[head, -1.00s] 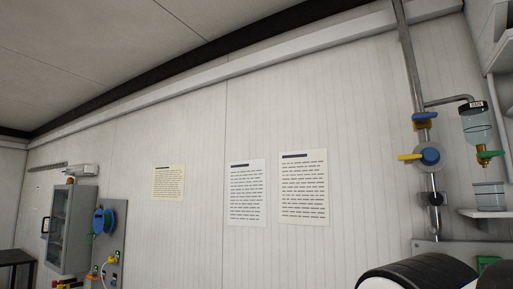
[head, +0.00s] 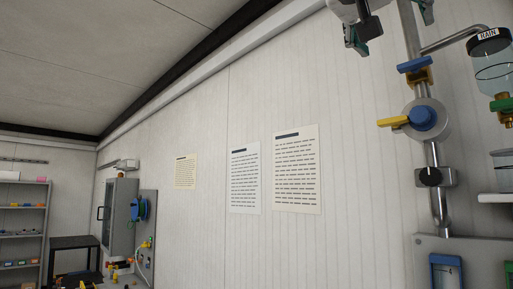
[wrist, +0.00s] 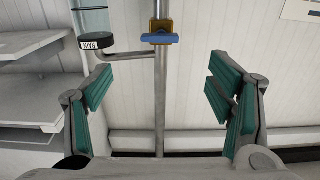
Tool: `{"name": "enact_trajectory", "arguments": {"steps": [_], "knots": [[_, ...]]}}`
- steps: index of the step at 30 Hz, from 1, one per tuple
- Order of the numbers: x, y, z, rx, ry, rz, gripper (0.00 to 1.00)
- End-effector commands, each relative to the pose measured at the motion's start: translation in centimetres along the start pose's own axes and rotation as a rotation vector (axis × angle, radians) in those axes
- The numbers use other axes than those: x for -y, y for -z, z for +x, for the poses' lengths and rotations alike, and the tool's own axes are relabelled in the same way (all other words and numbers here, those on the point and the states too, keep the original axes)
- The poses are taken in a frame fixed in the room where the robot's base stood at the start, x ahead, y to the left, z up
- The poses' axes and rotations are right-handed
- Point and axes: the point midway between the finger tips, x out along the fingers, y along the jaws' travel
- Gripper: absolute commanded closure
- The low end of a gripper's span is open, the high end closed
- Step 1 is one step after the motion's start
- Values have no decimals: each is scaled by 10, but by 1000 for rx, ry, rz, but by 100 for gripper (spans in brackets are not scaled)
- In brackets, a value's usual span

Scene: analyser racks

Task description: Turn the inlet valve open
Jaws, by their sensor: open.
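A steel pipe runs down the wall at the right of the head view. It carries a brass valve with a blue handle (head: 415,66). Below it is a round grey valve body with a blue hub and a yellow lever (head: 396,121) pointing left, then a black knob (head: 430,177). I cannot tell which is the inlet valve. My gripper (head: 392,25) is open and empty at the top, above and left of the blue handle. In the wrist view, which looks upside down, the blue handle (wrist: 160,38) lies between and beyond the spread green-padded fingers (wrist: 160,76).
A bottle labelled RAIN (head: 492,65) hangs from a side pipe beside the valves, above a white shelf (head: 495,198). A grey panel (head: 465,258) is below. Posters (head: 296,168) hang on the wall; a cabinet (head: 120,215) and shelving (head: 24,225) stand far left.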

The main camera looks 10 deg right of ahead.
Motion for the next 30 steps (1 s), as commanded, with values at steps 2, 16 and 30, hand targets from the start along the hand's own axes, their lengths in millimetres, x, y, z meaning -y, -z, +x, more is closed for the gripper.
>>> {"name": "enact_trajectory", "arguments": {"steps": [2, 16, 30], "knots": [[-1, 2, 5, -4, -5, 5, 25], [-2, 3, 88, -1, -3, 1, 25], [-2, 2, 136, -3, -2, 3, 25]]}}
